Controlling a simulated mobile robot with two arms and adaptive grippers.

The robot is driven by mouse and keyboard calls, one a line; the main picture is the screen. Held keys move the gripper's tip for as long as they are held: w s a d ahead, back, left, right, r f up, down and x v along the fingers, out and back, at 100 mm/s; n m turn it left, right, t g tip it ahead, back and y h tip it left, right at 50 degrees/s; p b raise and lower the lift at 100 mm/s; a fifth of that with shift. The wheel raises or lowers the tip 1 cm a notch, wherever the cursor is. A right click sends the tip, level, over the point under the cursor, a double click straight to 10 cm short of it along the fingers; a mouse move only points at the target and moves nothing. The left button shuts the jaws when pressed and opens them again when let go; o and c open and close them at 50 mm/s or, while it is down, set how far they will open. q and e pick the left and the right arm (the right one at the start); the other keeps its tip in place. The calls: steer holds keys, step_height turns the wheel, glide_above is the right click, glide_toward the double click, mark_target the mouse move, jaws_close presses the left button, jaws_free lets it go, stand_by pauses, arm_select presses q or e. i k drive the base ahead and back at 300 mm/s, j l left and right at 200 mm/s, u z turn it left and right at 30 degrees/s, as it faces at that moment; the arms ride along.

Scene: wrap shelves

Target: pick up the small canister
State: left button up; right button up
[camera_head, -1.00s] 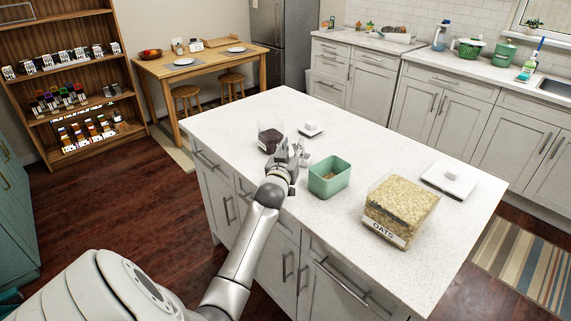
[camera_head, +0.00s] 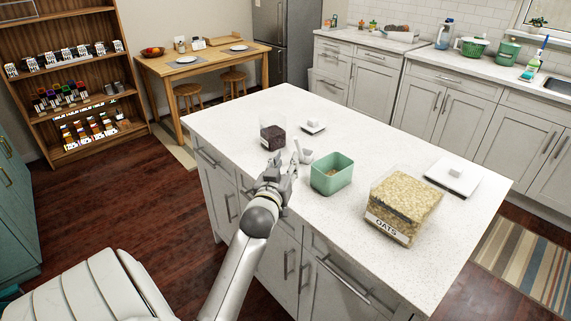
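The small canister (camera_head: 272,137) is clear, with dark contents, and stands without its lid near the left end of the white island. A square lid with a pale knob (camera_head: 313,126) lies behind it to the right. My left gripper (camera_head: 285,160) is at the island's near edge, in front of the canister and slightly to its right, apart from it. Its fingers look spread with nothing between them. My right gripper is out of view.
The island top (camera_head: 375,130) is clear toward the back.

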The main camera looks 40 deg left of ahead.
mark_target(272, 124)
steer(key=u, duration=1.5)
